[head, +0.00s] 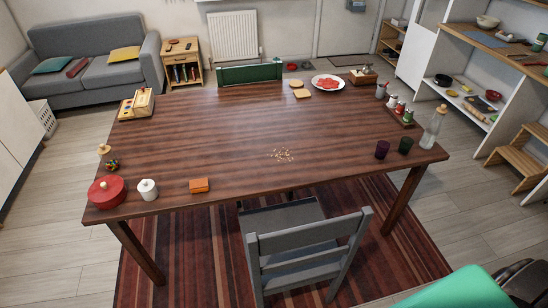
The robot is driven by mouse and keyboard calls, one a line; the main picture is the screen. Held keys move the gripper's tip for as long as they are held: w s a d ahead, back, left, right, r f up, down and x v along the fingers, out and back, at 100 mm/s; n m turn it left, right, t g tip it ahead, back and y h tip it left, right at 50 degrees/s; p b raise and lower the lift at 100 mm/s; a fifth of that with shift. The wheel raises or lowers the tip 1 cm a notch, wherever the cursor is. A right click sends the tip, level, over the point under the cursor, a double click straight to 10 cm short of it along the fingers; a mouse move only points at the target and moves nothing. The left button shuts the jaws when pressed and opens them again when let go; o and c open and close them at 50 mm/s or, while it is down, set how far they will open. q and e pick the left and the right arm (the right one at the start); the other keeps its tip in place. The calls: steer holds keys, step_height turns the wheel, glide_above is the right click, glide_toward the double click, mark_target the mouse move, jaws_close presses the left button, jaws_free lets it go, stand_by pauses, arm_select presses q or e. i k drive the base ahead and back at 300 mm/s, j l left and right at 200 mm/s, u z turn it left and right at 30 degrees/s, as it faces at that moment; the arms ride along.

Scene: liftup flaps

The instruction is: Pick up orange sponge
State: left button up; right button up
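The orange sponge (199,185) is a small block lying near the front edge of the wooden table (225,120), left of the middle. It lies apart from the other things, to the right of a white roll-shaped item (147,189). Neither of my grippers can be made out in the head view.
A red lidded pot (107,192) stands at the table's front left corner. Crumbs (283,155) lie right of the sponge. A grey chair (306,247) stands at the front side. A teal object (459,289) shows at bottom right. The table's middle is mostly clear.

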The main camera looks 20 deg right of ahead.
mark_target(201, 185)
steer(key=i+j, duration=0.2)
steer(key=j, duration=0.15)
steer(key=i+j, duration=0.2)
steer(key=j, duration=0.2)
steer(key=i+j, duration=0.2)
steer(key=j, duration=0.15)
